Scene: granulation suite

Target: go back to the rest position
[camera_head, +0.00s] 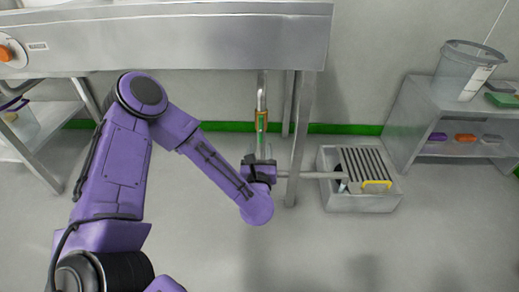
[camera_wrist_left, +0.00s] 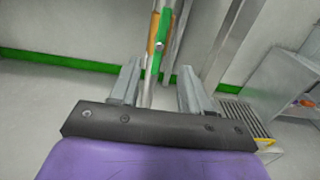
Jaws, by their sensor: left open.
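My left gripper (camera_head: 261,150) is at the end of the purple arm that comes in from the left, below the steel counter. It points away from me, at the hanging pipe fitting (camera_head: 261,122) with orange and green parts. In the left wrist view its two grey fingers (camera_wrist_left: 160,72) stand apart. The fitting (camera_wrist_left: 162,38) and a thin pipe show beyond and between them. I see nothing gripped; whether the fingers touch the pipe I cannot tell. My right gripper is not in view.
The steel counter (camera_head: 190,38) spans the upper left, with legs beside the gripper. A grated floor basin (camera_head: 362,201) with a yellow handle stands right, with a horizontal pipe reaching it. A shelf (camera_head: 428,103) with a clear bucket (camera_head: 462,72) is far right. Open floor lies in front.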

